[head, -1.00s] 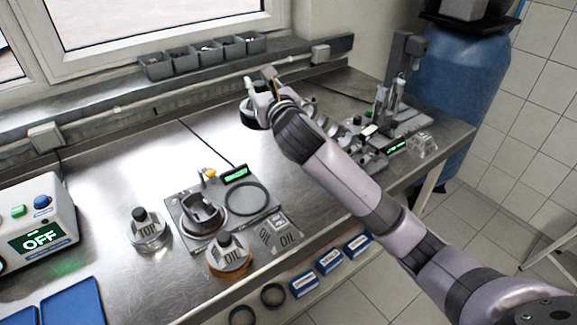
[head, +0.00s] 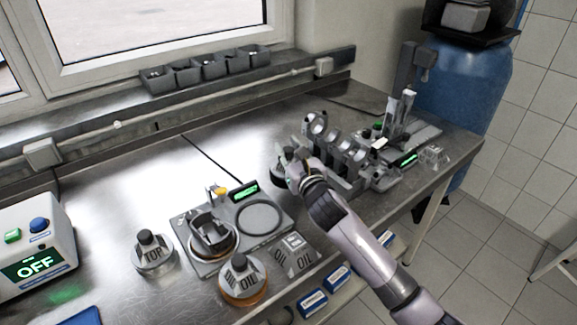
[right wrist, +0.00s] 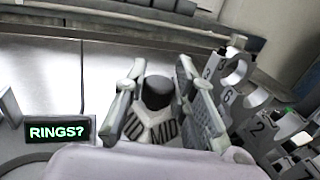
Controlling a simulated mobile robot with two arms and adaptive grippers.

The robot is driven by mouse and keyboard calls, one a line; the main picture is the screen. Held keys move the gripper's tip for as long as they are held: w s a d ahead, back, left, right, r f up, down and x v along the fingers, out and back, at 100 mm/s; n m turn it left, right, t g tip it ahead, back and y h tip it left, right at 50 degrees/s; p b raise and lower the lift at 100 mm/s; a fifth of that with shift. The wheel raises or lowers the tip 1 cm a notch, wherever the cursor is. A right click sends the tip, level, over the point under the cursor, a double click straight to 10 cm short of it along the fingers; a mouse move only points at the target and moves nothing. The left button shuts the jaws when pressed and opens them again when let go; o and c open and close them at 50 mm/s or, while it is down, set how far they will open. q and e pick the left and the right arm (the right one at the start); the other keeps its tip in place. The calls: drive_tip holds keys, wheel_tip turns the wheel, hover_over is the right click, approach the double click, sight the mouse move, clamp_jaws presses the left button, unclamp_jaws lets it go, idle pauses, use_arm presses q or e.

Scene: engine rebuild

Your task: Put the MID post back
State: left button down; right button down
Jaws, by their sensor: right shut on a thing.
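My right gripper (head: 291,168) is over the middle of the bench, left of the grey engine block. In the right wrist view its two fingers (right wrist: 157,95) are shut on the MID post (right wrist: 156,92), which has a black knob and a pale body lettered MID. In the head view the post is mostly hidden by the gripper, and I cannot tell whether its base touches the bench. The TOP post (head: 152,252) stands at the left. The OIL post (head: 242,280) stands at the front, beside a grey OIL block (head: 295,256). My left gripper is not in view.
A grey fixture plate (head: 262,217) with a green display sits between the posts and my arm; the display reads RINGS? in the wrist view (right wrist: 57,132). The numbered engine block (head: 345,150) is close on the right. Bare steel bench (head: 150,190) lies at left and behind.

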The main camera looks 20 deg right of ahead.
drive_tip(key=shift+f, duration=0.25)
wheel_tip(320, 180, down, 4)
drive_tip(key=shift+r, duration=0.25)
drive_tip(key=shift+f, duration=0.35)
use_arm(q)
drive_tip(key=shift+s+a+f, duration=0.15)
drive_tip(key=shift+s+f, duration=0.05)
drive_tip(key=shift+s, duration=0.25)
use_arm(e)
drive_tip(key=shift+f, duration=0.1)
drive_tip(key=c, duration=1.8)
unclamp_jaws()
drive_tip(key=shift+f+b, duration=0.15)
drive_tip(key=shift+b, duration=0.15)
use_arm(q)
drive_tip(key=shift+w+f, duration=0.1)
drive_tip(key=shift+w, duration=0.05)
use_arm(e)
drive_tip(key=o, duration=0.5)
drive_tip(key=shift+c, duration=0.2)
